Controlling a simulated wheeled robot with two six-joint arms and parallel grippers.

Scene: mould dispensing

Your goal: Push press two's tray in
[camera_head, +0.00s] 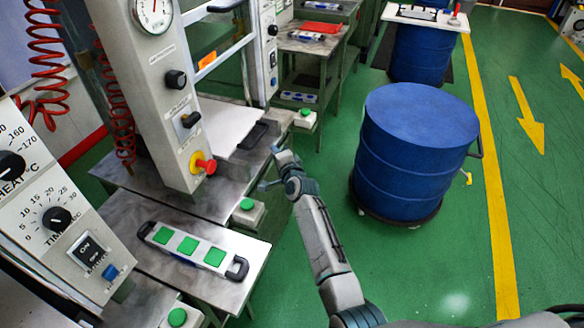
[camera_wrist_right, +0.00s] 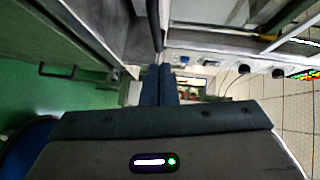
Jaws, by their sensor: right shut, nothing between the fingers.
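A light tray plate (camera_head: 222,124) with a black handle (camera_head: 253,136) lies on the middle press's table in the head view. Its handle end reaches toward the front edge of that table. I cannot read a number on this press, so I cannot confirm it is press two. My right gripper (camera_head: 268,184) is shut and empty, just in front of the table edge and near the handle, apart from it as far as I can see. Its closed dark fingers show in the right wrist view (camera_wrist_right: 156,85). My left gripper is not in view.
A near tray (camera_head: 160,254) with several green pieces lies on the nearest table. The middle press's grey post (camera_head: 165,100) carries a red stop button (camera_head: 208,165). A blue drum (camera_head: 415,150) stands right of my arm. Green floor lies between the drum and the tables.

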